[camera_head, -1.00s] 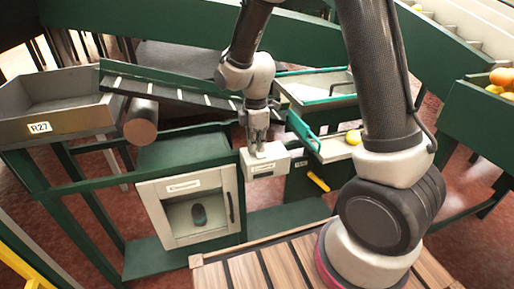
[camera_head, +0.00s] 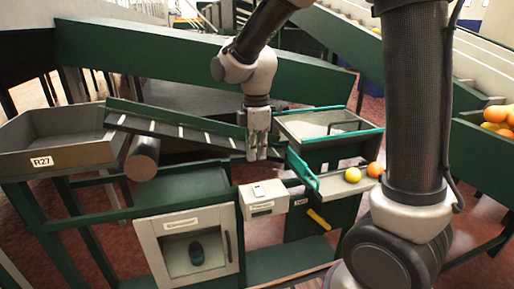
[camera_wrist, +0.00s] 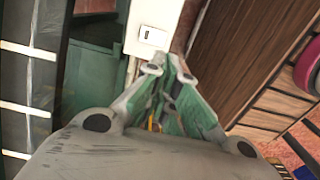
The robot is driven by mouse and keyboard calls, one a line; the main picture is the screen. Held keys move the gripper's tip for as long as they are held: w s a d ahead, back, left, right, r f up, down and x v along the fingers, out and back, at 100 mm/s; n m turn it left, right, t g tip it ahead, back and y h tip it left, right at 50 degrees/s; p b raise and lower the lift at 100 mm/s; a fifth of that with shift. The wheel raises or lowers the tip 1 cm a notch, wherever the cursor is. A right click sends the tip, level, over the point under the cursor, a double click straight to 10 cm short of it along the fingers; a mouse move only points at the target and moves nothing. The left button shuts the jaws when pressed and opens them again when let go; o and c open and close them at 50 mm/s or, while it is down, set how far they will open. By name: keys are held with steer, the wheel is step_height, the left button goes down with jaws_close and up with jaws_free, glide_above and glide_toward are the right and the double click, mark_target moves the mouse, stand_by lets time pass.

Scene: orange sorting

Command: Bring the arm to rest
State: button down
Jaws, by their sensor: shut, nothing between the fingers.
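My gripper (camera_head: 258,153) hangs pointing down from my arm in the head view, above and a little behind the small white labelled box (camera_head: 263,199). Its fingers are shut with nothing between them. In the wrist view the closed fingers (camera_wrist: 168,68) show close together, with a corner of the white box (camera_wrist: 150,36) beyond them. My arm's upper links reach in from the top and right of the head view.
A sloped green conveyor (camera_head: 185,128) runs behind the gripper to a grey bin marked R27 (camera_head: 40,163). A yellow fruit (camera_head: 353,174) and an orange one (camera_head: 375,169) lie on a shelf at right. A cabinet with a window (camera_head: 190,246) stands below.

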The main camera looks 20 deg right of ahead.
steer(key=shift+s+r, duration=0.1)
steer(key=shift+r, duration=0.7)
